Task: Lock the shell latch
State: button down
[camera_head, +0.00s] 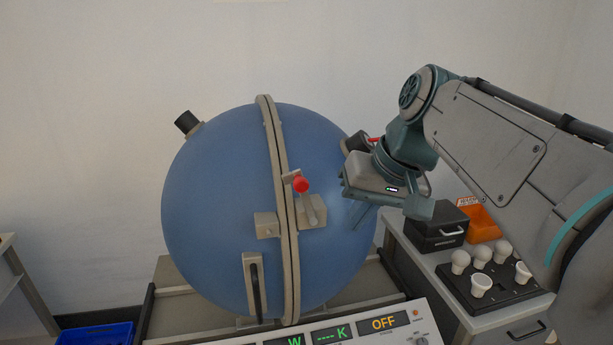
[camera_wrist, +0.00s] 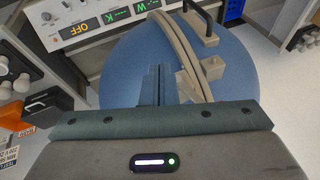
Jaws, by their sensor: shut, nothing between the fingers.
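The blue spherical shell (camera_head: 215,210) stands closed in the head view, its two halves meeting at a beige flange (camera_head: 277,165). The latch lever (camera_head: 309,207) has a red knob (camera_head: 301,185) and points upward from its beige block on the right half. A beige catch block (camera_head: 265,226) sits across the seam on the left half. My gripper (camera_head: 361,217) is shut and empty, to the right of the lever and apart from it. In the wrist view my gripper fingers (camera_wrist: 156,84) are together over the shell (camera_wrist: 125,70); the red knob is not visible there.
A control panel (camera_head: 360,332) with an OFF display lies in front of the shell. On the right a bench holds a black box (camera_head: 437,228), an orange bin (camera_head: 482,222) and a tray of several white bulbs (camera_head: 490,292). A black handle (camera_head: 254,283) projects from the shell's lower left.

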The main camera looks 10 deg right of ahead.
jog(key=w+d+r+t+y, duration=0.1)
jog(key=d+r, duration=0.3)
jog(key=r, duration=0.9)
jog(key=shift+r+n+y+b, duration=0.2)
jog(key=shift+n+y+b, duration=0.2)
jog(key=shift+w, duration=0.15)
jog(key=w+a+f, duration=0.4)
jog(key=a+f, duration=0.3)
jog(key=f, duration=0.1)
jog(key=shift+w+a+f+p, duration=0.35)
jog(key=shift+w+a, duration=0.05)
jog(key=shift+a, duration=0.1)
